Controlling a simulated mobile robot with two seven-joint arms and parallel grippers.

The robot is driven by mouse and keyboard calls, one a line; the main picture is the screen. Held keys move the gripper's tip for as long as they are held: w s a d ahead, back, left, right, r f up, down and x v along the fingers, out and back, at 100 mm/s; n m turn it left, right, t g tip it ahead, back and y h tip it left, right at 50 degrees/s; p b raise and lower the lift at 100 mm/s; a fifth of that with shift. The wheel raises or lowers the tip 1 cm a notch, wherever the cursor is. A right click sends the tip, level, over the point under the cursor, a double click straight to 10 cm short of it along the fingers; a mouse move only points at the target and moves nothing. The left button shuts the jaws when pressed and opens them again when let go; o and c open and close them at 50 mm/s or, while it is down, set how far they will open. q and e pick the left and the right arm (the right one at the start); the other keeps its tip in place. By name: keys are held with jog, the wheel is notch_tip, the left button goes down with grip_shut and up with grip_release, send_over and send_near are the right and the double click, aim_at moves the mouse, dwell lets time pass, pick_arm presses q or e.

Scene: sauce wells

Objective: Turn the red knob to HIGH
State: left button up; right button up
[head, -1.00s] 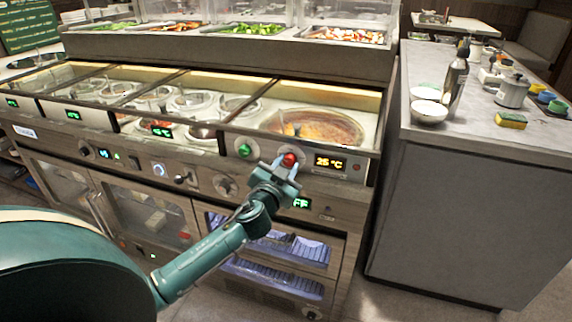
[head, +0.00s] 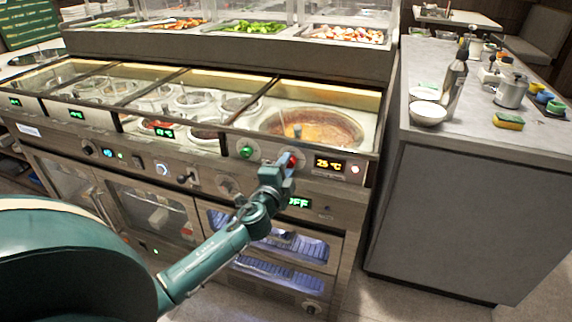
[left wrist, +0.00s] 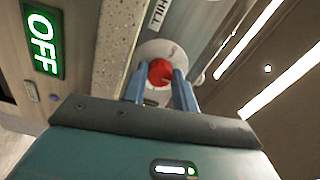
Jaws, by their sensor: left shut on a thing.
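The red knob (head: 290,159) is on the front panel of the counter, between the green knob (head: 246,151) and the orange 25 °C display (head: 329,165). In the left wrist view the red knob (left wrist: 160,72) sits on a round pale dial plate (left wrist: 148,50). My left gripper (head: 287,163) is at the panel, its blue fingers shut on the red knob, one on each side. It also shows in the left wrist view (left wrist: 158,85). A display (head: 299,203) below reads OFF, also in the left wrist view (left wrist: 43,45). My right gripper is not in view.
A sauce well (head: 312,128) with orange-brown sauce lies behind the panel. A glass-fronted cabinet with racks (head: 290,246) is below. A grey side counter (head: 480,150) with bowls, a pot (head: 511,91) and a sponge (head: 508,121) stands to the right.

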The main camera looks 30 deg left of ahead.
pick_arm(q)
jog(key=m+p, duration=0.5)
jog(key=m, duration=1.1)
jog(key=shift+d+r, duration=0.1)
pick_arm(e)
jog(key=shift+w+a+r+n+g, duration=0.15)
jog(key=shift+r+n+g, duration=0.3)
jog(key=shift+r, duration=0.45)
pick_arm(q)
jog(key=shift+m+p, duration=0.3)
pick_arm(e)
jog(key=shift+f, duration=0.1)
pick_arm(q)
jog(key=o, duration=0.9)
jog(key=shift+o, duration=0.4)
